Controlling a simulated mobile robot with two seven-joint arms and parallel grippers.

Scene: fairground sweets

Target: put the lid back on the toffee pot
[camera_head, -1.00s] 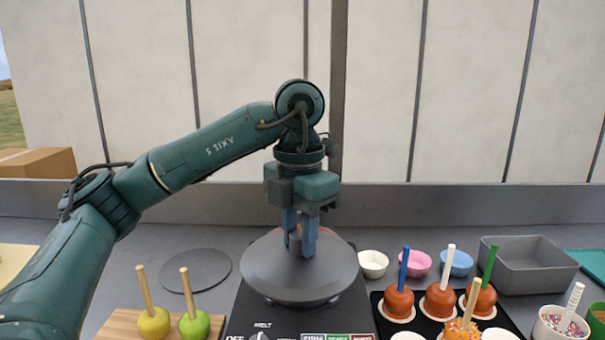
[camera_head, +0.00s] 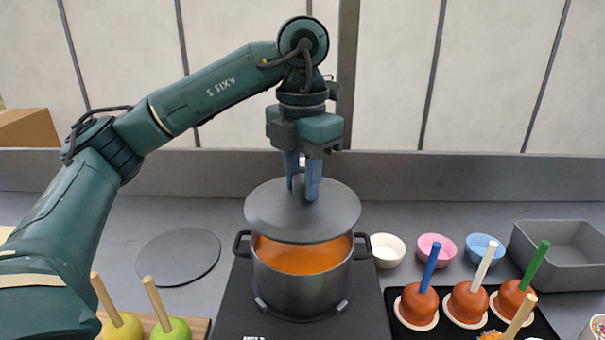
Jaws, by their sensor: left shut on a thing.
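The toffee pot (camera_head: 302,292) is a dark metal pot with two side handles, full of orange toffee (camera_head: 300,258), standing on a black hot plate (camera_head: 232,310). My left gripper (camera_head: 303,188) is shut on the knob of the round dark grey lid (camera_head: 303,218). The knob is mostly hidden between the blue fingers. The lid appears above the back part of the pot's mouth, and the toffee shows below its front edge. The lid looks roughly level and apart from the pot's front rim; contact at the back is hidden. My right gripper is out of view.
A flat grey disc (camera_head: 178,257) lies left of the pot. Two apples on sticks (camera_head: 173,330) stand at front left. White (camera_head: 385,249), pink (camera_head: 436,257) and blue bowls (camera_head: 481,248), a black tray (camera_head: 398,326) of toffee apples and a grey bin (camera_head: 562,262) are on the right.

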